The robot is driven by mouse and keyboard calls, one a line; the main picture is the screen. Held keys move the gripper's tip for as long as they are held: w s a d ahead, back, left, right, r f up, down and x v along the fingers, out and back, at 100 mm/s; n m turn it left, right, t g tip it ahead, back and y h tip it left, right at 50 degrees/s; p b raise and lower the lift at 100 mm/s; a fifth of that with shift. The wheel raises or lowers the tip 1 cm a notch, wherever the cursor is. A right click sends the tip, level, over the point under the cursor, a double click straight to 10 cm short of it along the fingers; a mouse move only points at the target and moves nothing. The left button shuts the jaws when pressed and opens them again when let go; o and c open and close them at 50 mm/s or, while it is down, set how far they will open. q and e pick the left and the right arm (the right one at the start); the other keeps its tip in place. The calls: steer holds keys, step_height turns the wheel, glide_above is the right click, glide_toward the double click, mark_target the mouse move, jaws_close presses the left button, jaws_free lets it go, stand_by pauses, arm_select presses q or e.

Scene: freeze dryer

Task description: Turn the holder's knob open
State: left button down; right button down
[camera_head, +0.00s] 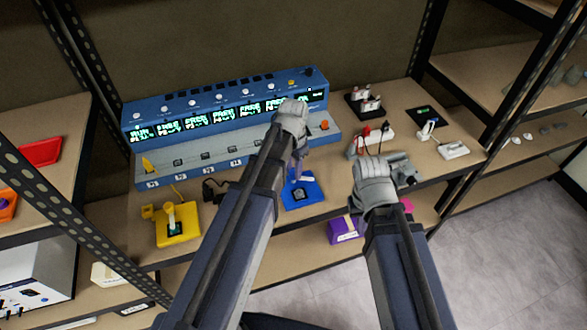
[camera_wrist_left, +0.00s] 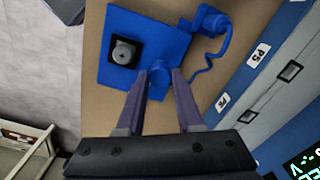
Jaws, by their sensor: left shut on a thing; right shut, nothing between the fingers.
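The blue holder (camera_head: 302,196) lies flat on the bench, below the left gripper in the head view. In the left wrist view its blue plate (camera_wrist_left: 122,27) carries a black square block with a grey round piece (camera_wrist_left: 123,52) on it. A blue rounded part (camera_wrist_left: 158,80), seemingly the holder's knob, stands at the plate's edge. My left gripper (camera_head: 297,172) is shut on this part, one finger on each side. The knob's turn angle cannot be told. My right gripper (camera_head: 404,170) is shut and empty, to the right of the holder near the bench's front edge.
A long blue machine (camera_head: 225,110) with several lit displays stands behind the holder. A yellow holder (camera_head: 180,236) is at left. A purple box (camera_head: 343,231) is on the lower shelf.

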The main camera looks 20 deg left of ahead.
arm_select(q)
steer(key=n, duration=0.5)
steer(key=shift+n, duration=0.3)
stand_by(0.4)
steer(key=c, duration=0.6)
jaws_free()
steer(key=shift+o, duration=0.2)
step_height(320, 180, up, 8)
steer(key=p, duration=0.8)
steer(key=shift+f, duration=0.1)
